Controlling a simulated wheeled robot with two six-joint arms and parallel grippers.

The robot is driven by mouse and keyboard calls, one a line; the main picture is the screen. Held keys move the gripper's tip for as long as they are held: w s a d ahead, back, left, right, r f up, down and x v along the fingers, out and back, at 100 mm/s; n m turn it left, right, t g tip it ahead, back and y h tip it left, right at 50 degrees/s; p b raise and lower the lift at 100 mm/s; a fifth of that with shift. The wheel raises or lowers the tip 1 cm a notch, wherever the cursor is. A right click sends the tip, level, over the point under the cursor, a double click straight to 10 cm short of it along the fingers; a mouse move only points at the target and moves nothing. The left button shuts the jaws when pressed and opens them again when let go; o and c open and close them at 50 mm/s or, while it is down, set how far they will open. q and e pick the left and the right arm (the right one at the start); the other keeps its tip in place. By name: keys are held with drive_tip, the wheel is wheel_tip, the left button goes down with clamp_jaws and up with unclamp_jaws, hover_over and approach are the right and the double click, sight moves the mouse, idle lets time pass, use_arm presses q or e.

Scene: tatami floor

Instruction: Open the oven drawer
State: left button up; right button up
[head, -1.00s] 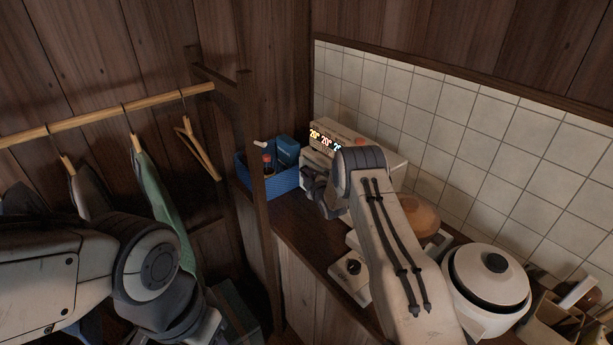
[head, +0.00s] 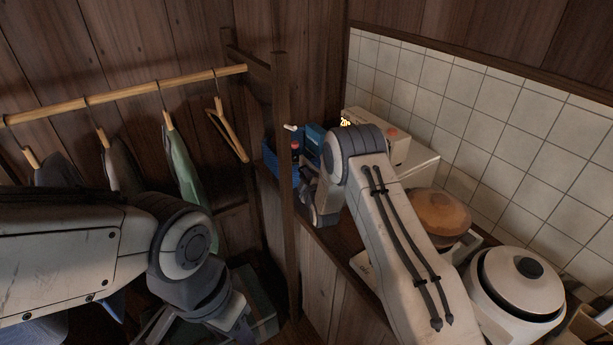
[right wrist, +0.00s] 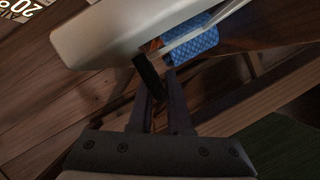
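The oven is a pale box with a lit display (head: 397,148) on the counter, in the head view, largely hidden by my right arm. My right gripper (head: 318,212) is at its left end, low over the counter edge. In the right wrist view, a pale oven panel (right wrist: 100,32) crosses the top. My right gripper's fingers (right wrist: 160,92) point up at its edge, with a short dark bar (right wrist: 148,78) at their tips; I cannot tell whether they grip it. The drawer's opening is hidden. My left gripper (head: 238,330) is low in the head view, its fingers unclear.
A blue basket (head: 270,160) with bottles stands beside the oven, behind a wooden post (head: 283,190). A rice cooker (head: 520,283) and a brown round-topped item (head: 438,214) stand to the right. Clothes hang from a rail (head: 130,95) at left.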

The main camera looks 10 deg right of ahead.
idle(0.3)
drive_tip(key=b+v, duration=0.3)
drive_tip(key=v, duration=0.7)
drive_tip(key=shift+s, duration=0.25)
